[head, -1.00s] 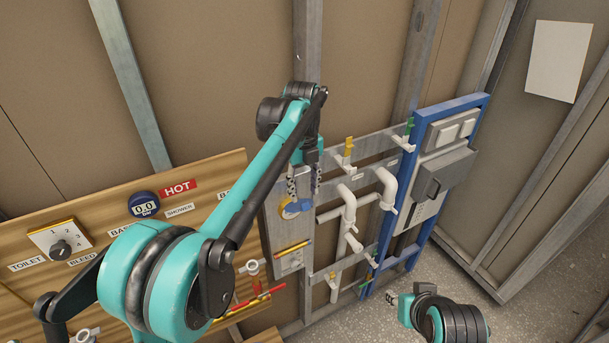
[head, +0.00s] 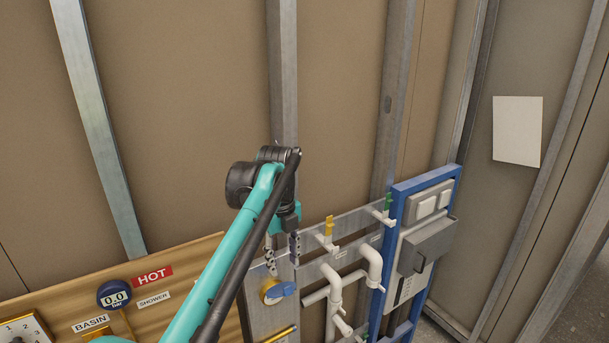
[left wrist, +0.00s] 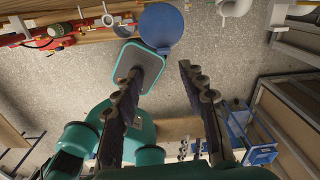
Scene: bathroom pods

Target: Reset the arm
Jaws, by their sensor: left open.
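My left arm reaches up from the bottom of the head view, and its left gripper (head: 282,252) points down in front of the wall frame. Its two dark fingers are apart with nothing between them. In the left wrist view the open fingers (left wrist: 161,72) also show empty, with the floor beyond them. A round yellow-and-blue fitting (head: 275,290) on a metal plate shows just below the fingers in the head view; I cannot tell the depth gap.
White pipes (head: 370,265) on metal rails and a blue frame (head: 393,235) are to the right of the gripper. The wall above is bare apart from studs and a paper sheet (head: 517,130).

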